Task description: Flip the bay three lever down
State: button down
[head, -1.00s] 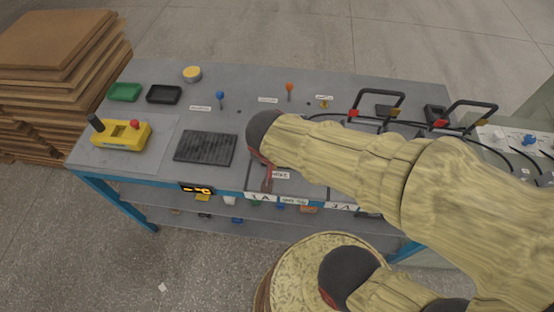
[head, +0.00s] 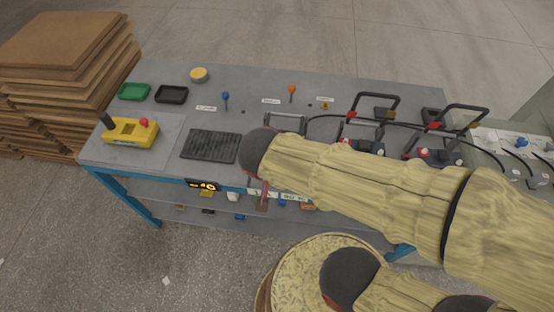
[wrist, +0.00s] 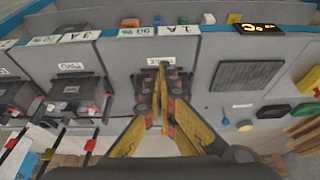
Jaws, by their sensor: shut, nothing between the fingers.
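The blue lever also shows in the wrist view (wrist: 225,120). My gripper (wrist: 163,66) is shut and empty over the front of the bench, apart from these levers. In the head view my forearm hides part of the bench front.
Battery units with black handles (head: 378,98) and cables stand at the right. A dark ribbed mat (head: 211,146), a yellow control box (head: 130,131), a green tray (head: 134,91) and a black tray (head: 171,94) lie at the left. Stacked brown boards (head: 65,50) stand beside the bench.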

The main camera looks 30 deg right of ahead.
jog(key=shift+s+a, duration=0.5)
jog(key=shift+s, duration=0.25)
jog(key=shift+s+a, duration=0.45)
jog(key=shift+s, duration=0.25)
jog(key=d+r+n+t+y, duration=0.1)
jog(key=d+r+n, duration=0.1)
jog(key=r, duration=0.5)
jog(key=d+r+n+t+y, duration=0.1)
jog(key=d+r+n, duration=0.1)
jog(key=r+n, duration=0.2)
notch_tip(320, 180, up, 3)
jog(key=shift+s+d+f+n, duration=0.1)
jog(key=shift+s+d+n, duration=0.15)
jog(key=shift+n, duration=0.15)
